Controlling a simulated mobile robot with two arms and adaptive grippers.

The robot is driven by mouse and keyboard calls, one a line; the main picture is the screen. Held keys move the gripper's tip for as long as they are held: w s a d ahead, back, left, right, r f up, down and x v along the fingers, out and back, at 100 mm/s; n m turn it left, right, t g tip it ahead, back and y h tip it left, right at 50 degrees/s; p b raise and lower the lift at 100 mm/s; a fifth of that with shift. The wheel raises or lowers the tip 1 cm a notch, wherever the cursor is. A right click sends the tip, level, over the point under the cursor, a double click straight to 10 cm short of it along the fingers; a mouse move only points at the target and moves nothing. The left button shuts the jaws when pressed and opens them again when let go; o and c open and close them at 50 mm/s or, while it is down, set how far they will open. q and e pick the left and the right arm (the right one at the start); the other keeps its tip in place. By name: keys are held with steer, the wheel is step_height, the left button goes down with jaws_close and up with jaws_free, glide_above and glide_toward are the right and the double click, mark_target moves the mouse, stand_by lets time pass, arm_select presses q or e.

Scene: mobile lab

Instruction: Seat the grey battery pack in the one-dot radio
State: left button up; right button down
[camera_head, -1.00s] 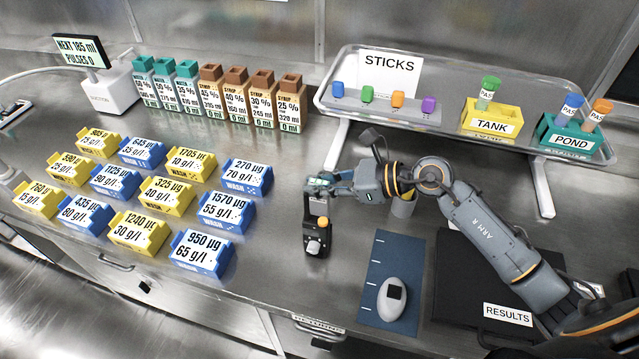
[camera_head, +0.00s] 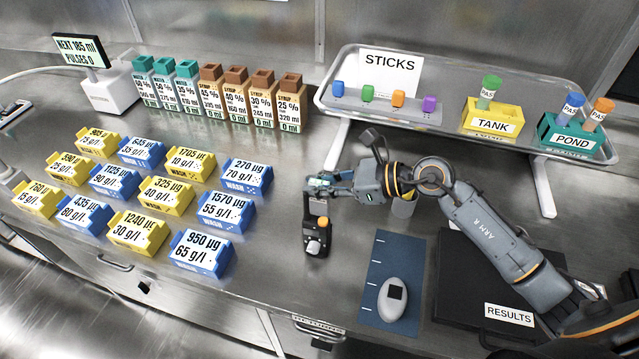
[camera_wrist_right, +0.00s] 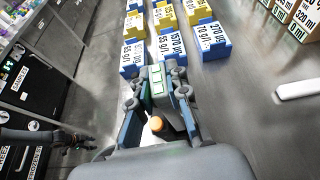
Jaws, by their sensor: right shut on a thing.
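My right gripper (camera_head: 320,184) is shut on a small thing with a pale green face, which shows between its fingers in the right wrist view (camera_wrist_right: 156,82). A black device (camera_head: 319,243) with an orange knob and a pale knob stands on the bench just below the gripper in the head view. I cannot tell whether the held thing is part of this device or separate. I make out no grey battery pack and no radio marked with one dot. A dark gripper (camera_wrist_right: 82,143), apparently my left one, shows small at the left of the right wrist view; its jaws are unclear.
Several yellow and blue labelled boxes (camera_head: 201,252) stand left of the black device. A row of cartons (camera_head: 289,105) is behind. A raised metal tray (camera_head: 455,70) is at the back right. A blue mat (camera_head: 384,258) with a white oval device (camera_head: 393,299) and a black RESULTS case (camera_head: 470,265) lie at the right.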

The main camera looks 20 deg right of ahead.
arm_select(q)
steer(key=shift+f+b, duration=1.8)
steer(key=shift+f, duration=0.1)
stand_by(4.8)
steer(key=shift+f, duration=0.1)
stand_by(1.2)
